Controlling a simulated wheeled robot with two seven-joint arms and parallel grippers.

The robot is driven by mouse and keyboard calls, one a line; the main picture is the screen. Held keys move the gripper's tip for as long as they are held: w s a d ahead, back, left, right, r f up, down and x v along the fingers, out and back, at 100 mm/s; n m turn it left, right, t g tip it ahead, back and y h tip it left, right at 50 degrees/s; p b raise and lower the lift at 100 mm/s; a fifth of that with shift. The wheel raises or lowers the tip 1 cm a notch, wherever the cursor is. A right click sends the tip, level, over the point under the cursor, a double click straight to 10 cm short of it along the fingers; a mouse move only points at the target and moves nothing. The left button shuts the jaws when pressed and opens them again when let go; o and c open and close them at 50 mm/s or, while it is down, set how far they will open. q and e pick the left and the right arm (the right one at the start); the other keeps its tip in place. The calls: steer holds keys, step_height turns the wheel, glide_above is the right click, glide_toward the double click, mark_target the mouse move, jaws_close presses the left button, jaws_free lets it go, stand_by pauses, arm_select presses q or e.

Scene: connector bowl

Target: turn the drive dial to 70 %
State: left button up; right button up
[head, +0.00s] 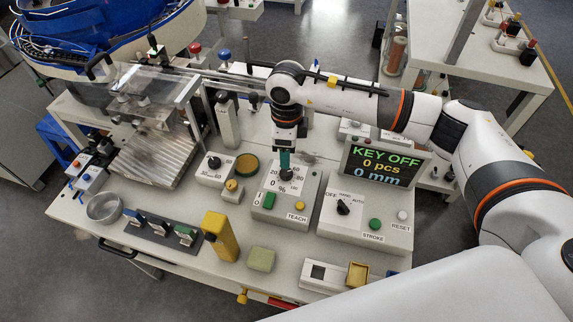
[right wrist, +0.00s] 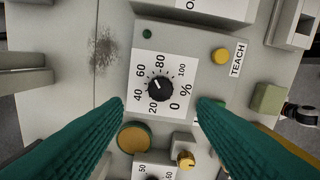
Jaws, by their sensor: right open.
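The drive dial is a black knob on a white plate marked 0 to 100 %. It shows in the right wrist view (right wrist: 158,89) and in the head view (head: 286,175), partly covered by my gripper there. A small pale mark on the knob seems to point toward the 60 side, but I cannot read it exactly. My right gripper (head: 285,158) hangs over the dial, pointing down. In the right wrist view its green fingers (right wrist: 160,104) are spread wide and empty, with the knob in line with the gap between them. My left gripper is not in view.
A TEACH button (head: 300,206) and a green button (head: 269,200) share the dial's box. A smaller dial (head: 214,163) stands left, a mode switch (head: 343,207) right. The display (head: 382,167) reads KEY OFF, 0 pcs, 0 mm. A yellow block (head: 221,237) stands in front.

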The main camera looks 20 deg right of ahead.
steer(key=shift+r+b, duration=0.35)
steer(key=shift+r, duration=1.75)
